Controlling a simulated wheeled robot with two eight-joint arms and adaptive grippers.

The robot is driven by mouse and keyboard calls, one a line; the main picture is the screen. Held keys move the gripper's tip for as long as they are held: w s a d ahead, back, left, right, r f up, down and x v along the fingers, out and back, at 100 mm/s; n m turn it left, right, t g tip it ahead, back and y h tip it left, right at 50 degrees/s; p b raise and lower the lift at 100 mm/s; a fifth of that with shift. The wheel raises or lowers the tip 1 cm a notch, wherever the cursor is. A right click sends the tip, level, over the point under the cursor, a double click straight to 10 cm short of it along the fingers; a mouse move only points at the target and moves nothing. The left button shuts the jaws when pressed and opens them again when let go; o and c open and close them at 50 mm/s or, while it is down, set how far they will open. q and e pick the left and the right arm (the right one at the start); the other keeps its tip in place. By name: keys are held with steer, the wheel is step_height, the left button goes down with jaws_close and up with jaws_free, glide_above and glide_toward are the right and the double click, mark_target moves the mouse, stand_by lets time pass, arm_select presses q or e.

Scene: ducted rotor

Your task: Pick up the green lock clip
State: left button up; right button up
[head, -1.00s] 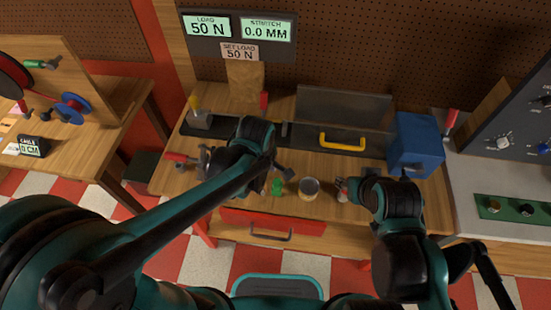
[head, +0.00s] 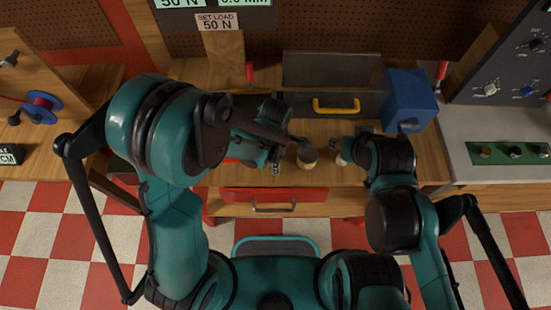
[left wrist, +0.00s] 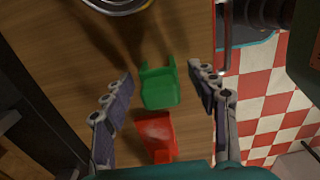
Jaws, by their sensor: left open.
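The green lock clip (left wrist: 159,87) lies on the wooden bench top in the left wrist view. My left gripper (left wrist: 160,100) is open, with one finger on each side of the clip and a gap on both sides. A red block-like piece (left wrist: 156,135) is just below the clip in that view, also between the fingers. In the head view my left gripper (head: 275,166) points down at the bench, and the clip is hidden by my arm. My right gripper (head: 340,148) is over the bench beside a small pale object; its fingers are too small to read.
A round tin (head: 307,157) stands between my grippers; its metal rim (left wrist: 118,4) shows at the top of the wrist view. A blue box (head: 410,100) and a yellow handle (head: 336,106) are behind. A red drawer (head: 290,198) is below the bench's front edge.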

arm_select(q)
steer(key=c, duration=1.2)
